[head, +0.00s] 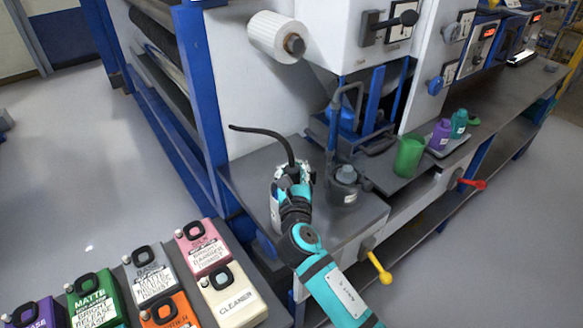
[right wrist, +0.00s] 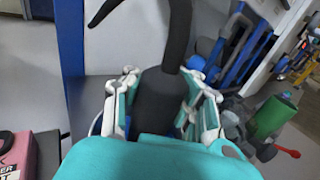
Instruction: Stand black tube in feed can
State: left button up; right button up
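The black tube (head: 268,133) is thin and curved, its free end reaching up and left in the head view. In the right wrist view its thick dark lower body (right wrist: 158,103) stands between the fingers. My right gripper (head: 292,173) is shut on this body, above the left part of the grey bench; it also shows in the right wrist view (right wrist: 160,105). A dark grey can (head: 343,193) with a small label, probably the feed can, stands just right of the gripper, under bent pipework. The tube's bottom end is hidden. My left gripper is not in view.
The grey bench (head: 362,215) carries a green cup (head: 409,156) and purple and teal bottles (head: 440,136) farther right. A white roll (head: 276,37) juts out above. Several labelled colour containers stand at lower left, including a cream cleaner one (head: 232,296).

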jog(key=o, duration=0.9)
